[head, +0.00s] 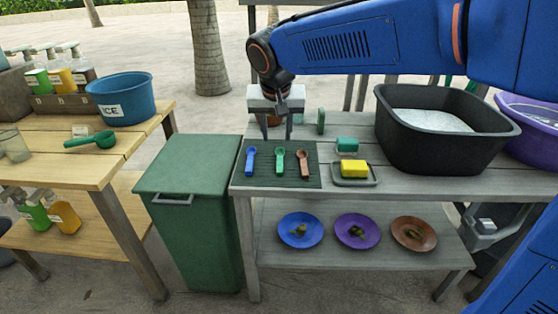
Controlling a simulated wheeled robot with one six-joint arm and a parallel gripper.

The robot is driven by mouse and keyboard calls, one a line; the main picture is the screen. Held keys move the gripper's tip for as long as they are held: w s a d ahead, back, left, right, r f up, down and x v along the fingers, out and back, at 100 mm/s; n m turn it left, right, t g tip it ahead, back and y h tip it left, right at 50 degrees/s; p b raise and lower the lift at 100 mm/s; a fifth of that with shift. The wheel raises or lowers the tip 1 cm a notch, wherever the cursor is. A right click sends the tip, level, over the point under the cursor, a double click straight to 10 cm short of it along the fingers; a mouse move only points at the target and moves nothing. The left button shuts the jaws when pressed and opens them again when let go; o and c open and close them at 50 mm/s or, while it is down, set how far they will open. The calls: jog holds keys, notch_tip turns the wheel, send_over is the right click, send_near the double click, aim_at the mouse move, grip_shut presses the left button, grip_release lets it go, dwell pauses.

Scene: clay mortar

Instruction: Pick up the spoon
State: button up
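My gripper (275,135) points down above the back edge of the mat, behind the small spoons. Its fingers look apart, with nothing seen between them. It is clear of all the spoons.
A green bin (190,190) fills the gap between the tables. A blue bucket (121,98) stands on the wooden table. Plates (301,230) sit on the lower shelf.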

send_over(280, 159)
jog(key=s, duration=0.2)
jog(key=f, duration=0.5)
jog(key=shift+a, duration=0.4)
jog(key=shift+s+d+x, duration=0.15)
jog(key=shift+d+x, duration=0.05)
jog(key=shift+x, duration=1.1)
jog(key=shift+s+d+x, duration=0.1)
jog(key=shift+d+x, duration=0.05)
jog(key=shift+x, duration=1.15)
jog(key=shift+f, duration=0.15)
grip_shut()
